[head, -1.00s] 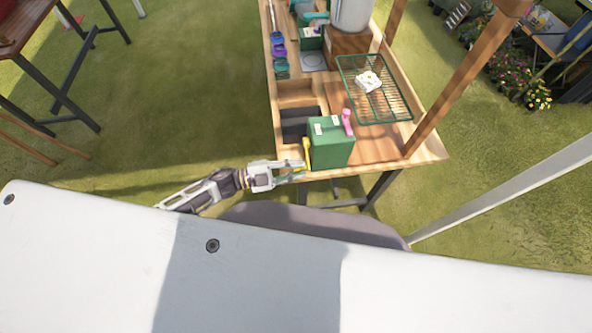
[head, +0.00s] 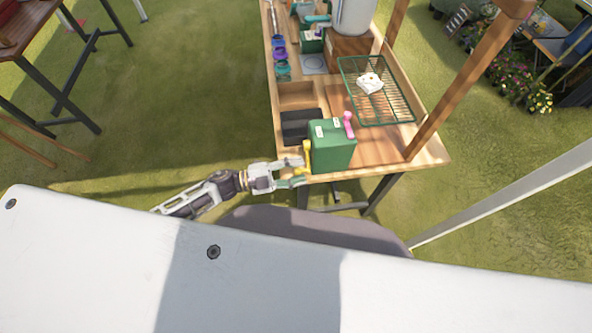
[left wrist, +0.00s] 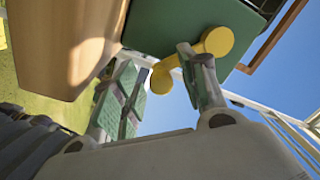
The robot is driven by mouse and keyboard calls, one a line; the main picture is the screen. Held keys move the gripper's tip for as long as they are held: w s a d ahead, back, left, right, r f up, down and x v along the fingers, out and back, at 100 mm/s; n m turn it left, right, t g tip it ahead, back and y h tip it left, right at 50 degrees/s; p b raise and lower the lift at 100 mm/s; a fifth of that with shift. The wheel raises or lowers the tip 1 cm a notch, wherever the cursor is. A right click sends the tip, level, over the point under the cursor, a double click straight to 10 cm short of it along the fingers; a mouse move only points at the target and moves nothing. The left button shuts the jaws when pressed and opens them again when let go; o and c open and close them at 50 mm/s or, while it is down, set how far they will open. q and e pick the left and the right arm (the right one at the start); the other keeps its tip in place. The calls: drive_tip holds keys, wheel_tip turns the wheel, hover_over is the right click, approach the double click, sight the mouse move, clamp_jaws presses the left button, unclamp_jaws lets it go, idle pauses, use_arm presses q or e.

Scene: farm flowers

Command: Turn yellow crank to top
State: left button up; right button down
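A green box (head: 332,148) stands at the near end of the wooden table. The yellow crank (head: 307,154) is on its left side, and a pink crank (head: 348,125) is on its right side. In the left wrist view, the yellow crank (left wrist: 217,42) runs slanted, with one round end upper right and the other lower left. My left gripper (head: 299,173) is at the crank's lower part, beside the box. Its fingers (left wrist: 160,88) are apart in the wrist view; one crosses in front of the crank and the lower knob lies between them. Contact is unclear. My right gripper is not in view.
The wooden table edge (left wrist: 62,45) is close to the left gripper. A green wire rack (head: 380,105) holding a small white item (head: 369,83) is behind the box. A wooden post (head: 455,90) rises at the right. Grass lies open left of the table.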

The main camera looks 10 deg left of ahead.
use_arm(q)
drive_tip(key=shift+a, duration=0.15)
drive_tip(key=shift+s+a, duration=0.3)
drive_tip(key=shift+a, duration=0.25)
drive_tip(key=v, duration=1)
drive_tip(key=shift+a, duration=0.25)
